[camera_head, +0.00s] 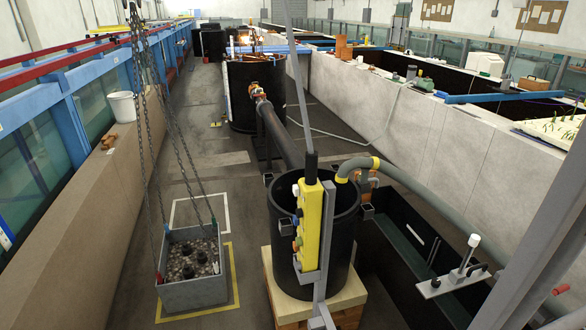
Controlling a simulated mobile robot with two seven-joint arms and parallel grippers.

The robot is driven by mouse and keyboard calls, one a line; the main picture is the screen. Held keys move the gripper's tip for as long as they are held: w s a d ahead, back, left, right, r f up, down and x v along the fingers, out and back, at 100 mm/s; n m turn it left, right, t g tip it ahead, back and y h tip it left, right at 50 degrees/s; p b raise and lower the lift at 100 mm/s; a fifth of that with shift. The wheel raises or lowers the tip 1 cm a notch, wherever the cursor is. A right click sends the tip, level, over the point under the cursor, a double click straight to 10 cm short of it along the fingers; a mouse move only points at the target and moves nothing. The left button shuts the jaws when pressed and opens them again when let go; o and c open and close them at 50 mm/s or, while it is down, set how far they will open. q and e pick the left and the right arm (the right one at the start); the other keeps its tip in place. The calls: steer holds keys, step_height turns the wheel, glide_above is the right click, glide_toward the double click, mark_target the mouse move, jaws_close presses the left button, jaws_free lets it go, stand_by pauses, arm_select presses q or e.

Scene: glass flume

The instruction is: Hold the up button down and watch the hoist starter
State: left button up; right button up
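I cannot pick out the hoist starter for certain. A grey crate (195,294) of stones and dark round pieces is at the lower left, with chains running up from it. Whether it touches the floor is unclear. Neither of my grippers shows.
The black tank (345,225) stands on a wooden base (350,300). A grey post stands by the pendant. A grey plate (455,281) with a white-topped rod is at the right. A white bucket (123,106) sits on the left ledge. The floor beyond the crate is mostly clear.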

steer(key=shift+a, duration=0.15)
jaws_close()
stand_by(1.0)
